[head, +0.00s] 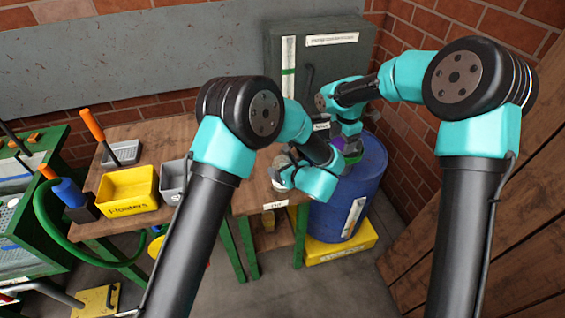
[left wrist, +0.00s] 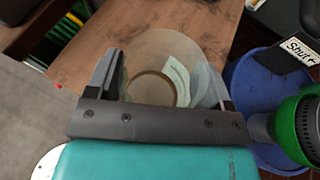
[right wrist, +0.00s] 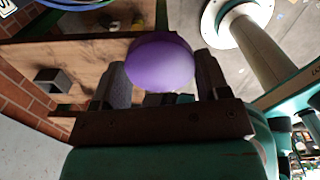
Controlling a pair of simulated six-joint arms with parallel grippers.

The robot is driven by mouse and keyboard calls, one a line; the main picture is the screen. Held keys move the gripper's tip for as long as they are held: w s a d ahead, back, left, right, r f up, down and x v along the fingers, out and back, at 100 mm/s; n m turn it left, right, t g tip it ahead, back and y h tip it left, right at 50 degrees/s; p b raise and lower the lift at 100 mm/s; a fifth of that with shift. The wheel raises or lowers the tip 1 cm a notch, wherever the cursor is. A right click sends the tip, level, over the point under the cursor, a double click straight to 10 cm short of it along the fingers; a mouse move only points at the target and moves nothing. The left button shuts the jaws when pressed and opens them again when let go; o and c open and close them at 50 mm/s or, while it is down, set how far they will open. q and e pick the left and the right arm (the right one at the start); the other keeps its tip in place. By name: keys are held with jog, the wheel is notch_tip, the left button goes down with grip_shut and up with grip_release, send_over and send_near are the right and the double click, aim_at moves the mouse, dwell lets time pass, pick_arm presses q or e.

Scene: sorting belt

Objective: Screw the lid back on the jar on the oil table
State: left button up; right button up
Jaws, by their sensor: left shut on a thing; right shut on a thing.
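A clear glass jar (left wrist: 150,62) with a pale paper label stands on the wooden oil table (left wrist: 85,62), its open round mouth facing up. My left gripper (left wrist: 163,90) is shut on the jar, one finger on each side. In the head view the left gripper (head: 279,176) is at the right part of the oil table (head: 245,190), and the arm hides most of the jar. My right gripper (right wrist: 155,82) is shut on a round purple lid (right wrist: 160,60). In the head view the right gripper (head: 351,146) holds the lid above the blue drum, apart from the jar.
A blue drum (head: 373,185) on a yellow base (head: 340,250) stands right of the table. A grey-green cabinet (head: 330,75) stands behind. A yellow "Floaters" bin (head: 127,190) and a grey bin (head: 172,180) sit to the left. Both arms are close together.

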pick_arm(q)
jog(key=s+r, duration=0.1)
jog(key=s, duration=1)
jog(key=shift+s, duration=0.35)
jog(key=shift+w, duration=0.1)
jog(key=w+a+r+m+t+h, duration=0.1)
jog(key=w+a+r+m+h, duration=0.2)
jog(key=w+a, duration=0.7)
jog(key=w+a+r+m+t+h, duration=0.1)
jog(key=w+a+r+m+h, duration=0.3)
jog(key=w+a, duration=0.6)
jog(key=shift+w+a+r+m+t+h, duration=0.3)
jog(key=shift+a+r+t+h, duration=0.1)
jog(key=shift+r+h, duration=0.3)
pick_arm(e)
notch_tip(320, 180, down, 14)
jog(key=s+d+m, duration=0.1)
jog(key=s+m, duration=0.1)
jog(key=m, duration=2.1)
jog(key=shift+s+d, duration=0.25)
jog(key=shift+d, duration=0.15)
pick_arm(q)
jog(key=shift+s+d, duration=0.1)
jog(key=shift+s, duration=0.05)
